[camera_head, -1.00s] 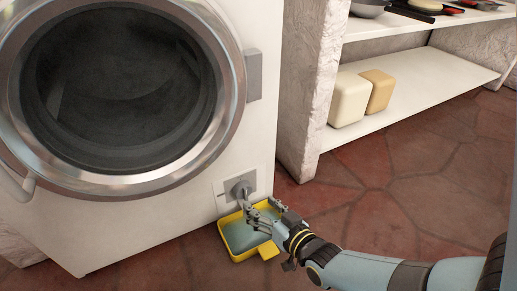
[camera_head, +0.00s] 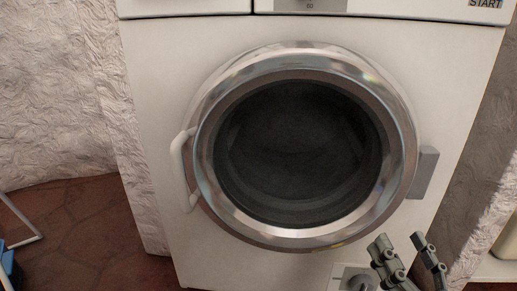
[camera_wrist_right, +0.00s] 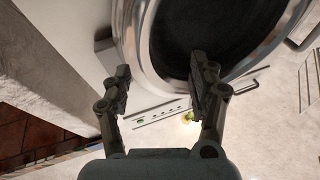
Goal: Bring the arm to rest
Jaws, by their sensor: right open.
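My right gripper (camera_head: 404,258) is in the lower right of the head view, in front of the washing machine (camera_head: 155,110). Its two dark fingers are spread apart, with nothing between them. The right wrist view also shows the open fingers (camera_wrist_right: 160,92), with the machine's round door ring and white front beyond them. My left gripper is in neither view now.
The machine's round door (camera_head: 300,150) is shut, with a white handle (camera_head: 181,170) at its left. A grey drain fitting (camera_head: 360,281) sits low on the front, partly hidden by my right gripper. Rough white walls (camera_head: 60,100) flank the machine. Red stone floor (camera_head: 85,225) shows at the left.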

